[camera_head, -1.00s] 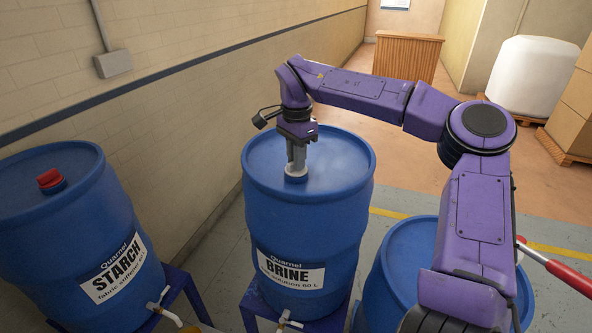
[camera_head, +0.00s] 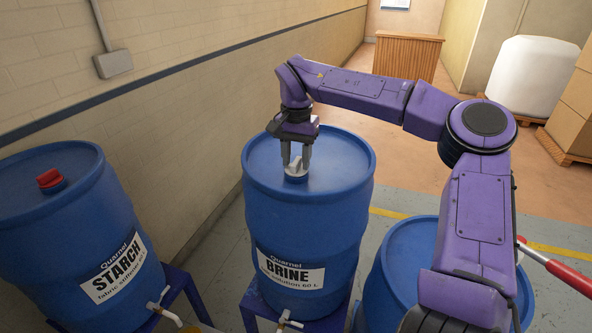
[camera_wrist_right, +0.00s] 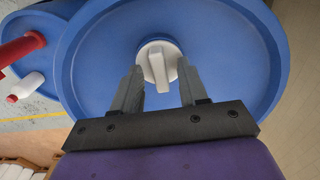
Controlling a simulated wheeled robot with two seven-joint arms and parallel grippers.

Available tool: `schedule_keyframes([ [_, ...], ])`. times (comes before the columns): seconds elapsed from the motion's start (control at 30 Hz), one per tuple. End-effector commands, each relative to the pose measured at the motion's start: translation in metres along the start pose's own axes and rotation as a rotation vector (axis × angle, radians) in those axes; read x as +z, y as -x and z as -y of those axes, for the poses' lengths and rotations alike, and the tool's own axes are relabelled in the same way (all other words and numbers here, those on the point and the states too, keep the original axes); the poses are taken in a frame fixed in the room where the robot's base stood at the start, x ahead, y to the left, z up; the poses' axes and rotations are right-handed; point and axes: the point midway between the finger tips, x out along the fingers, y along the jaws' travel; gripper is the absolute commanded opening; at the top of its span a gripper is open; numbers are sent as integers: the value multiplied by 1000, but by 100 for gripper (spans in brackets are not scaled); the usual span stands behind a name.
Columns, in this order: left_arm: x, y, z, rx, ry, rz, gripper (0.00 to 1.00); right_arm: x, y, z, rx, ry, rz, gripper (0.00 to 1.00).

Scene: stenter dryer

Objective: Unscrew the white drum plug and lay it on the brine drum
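The blue brine drum (camera_head: 300,240) stands in the middle of the head view with its label facing me. The white drum plug (camera_head: 296,170) sits on the blue neck on its lid. The plug also shows in the right wrist view (camera_wrist_right: 159,64), with a raised bar across its top. My right gripper (camera_head: 296,166) is over the plug and points down. Its fingers (camera_wrist_right: 159,88) are spread apart, one on each side of the plug's bar, with a gap to it on both sides. My left gripper is not in view.
A blue starch drum (camera_head: 75,225) with a red plug (camera_head: 50,179) stands at the left. Another blue drum (camera_head: 395,260) stands at the right, partly behind my right arm. A red-handled tool (camera_head: 560,272) reaches in at the right edge. The brine lid around the plug is clear.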

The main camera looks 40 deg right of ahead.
Motion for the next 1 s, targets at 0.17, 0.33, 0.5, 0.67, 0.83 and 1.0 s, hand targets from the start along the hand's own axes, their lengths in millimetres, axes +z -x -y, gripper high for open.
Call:
schedule_keyframes([
  [0.17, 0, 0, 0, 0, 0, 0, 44, 0, 0, 0, 0, -1, 0, 45],
  [0.33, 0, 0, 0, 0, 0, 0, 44, 0, 0, 0, 0, -2, 0, 36],
  [0.5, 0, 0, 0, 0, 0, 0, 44, 0, 0, 0, 0, -2, 0, 36],
  [0.67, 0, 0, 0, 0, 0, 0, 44, 0, 7, 0, 0, -2, 0, 36],
  [0.83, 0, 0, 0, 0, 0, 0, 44, 0, 24, 0, -1, -2, -1, 36],
  [1.0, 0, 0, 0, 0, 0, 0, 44, 0, 38, 0, 0, -2, -1, 36],
])
